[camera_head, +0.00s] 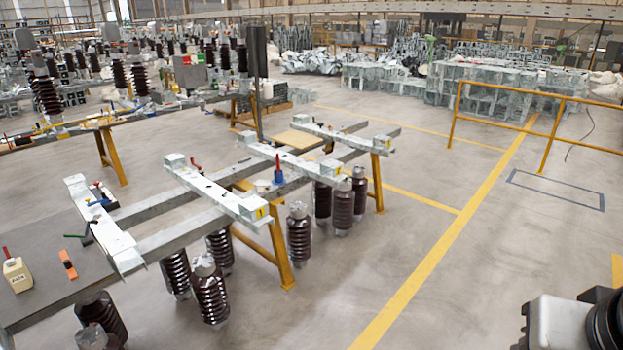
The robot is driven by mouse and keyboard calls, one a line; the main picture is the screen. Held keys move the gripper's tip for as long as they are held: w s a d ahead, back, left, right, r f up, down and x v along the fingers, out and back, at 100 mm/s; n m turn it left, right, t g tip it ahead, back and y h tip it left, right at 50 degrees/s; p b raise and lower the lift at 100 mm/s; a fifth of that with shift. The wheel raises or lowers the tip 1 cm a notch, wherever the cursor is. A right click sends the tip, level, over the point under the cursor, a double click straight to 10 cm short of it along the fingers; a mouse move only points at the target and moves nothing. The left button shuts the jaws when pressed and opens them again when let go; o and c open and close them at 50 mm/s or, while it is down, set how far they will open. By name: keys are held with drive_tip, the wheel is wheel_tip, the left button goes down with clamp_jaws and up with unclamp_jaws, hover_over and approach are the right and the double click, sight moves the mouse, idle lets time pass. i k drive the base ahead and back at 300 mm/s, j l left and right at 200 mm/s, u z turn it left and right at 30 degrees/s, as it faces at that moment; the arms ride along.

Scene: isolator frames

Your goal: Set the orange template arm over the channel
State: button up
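A small orange piece (67,264) with a dark part lies on the grey bench top at the left; it may be the template arm, but it is too small to be sure. The nearest pale steel channel (120,250) lies across two long grey beams just right of it, apart from it. A blue-handled tool and a red-tipped item rest on or beside this channel. More channels (212,190) lie across the beams farther back, and I cannot tell which one is meant. My gripper is not in view; only a white and black part of what looks like my arm shows at bottom right.
A cream bottle (18,274) with a red top stands left of the orange piece on the grey bench top (50,298). Yellow trestle legs (280,250) hold the beams. Floor to the right is clear up to a yellow railing (550,137).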

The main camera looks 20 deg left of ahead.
sight(69, 269)
drive_tip(key=u, duration=2.5)
drive_tip(key=i+l, duration=0.15)
drive_tip(key=i, duration=0.8)
drive_tip(key=i+l, duration=0.2)
drive_tip(key=i, duration=0.8)
drive_tip(key=i+l, duration=0.15)
drive_tip(key=i, duration=0.8)
drive_tip(key=l+z, duration=0.05)
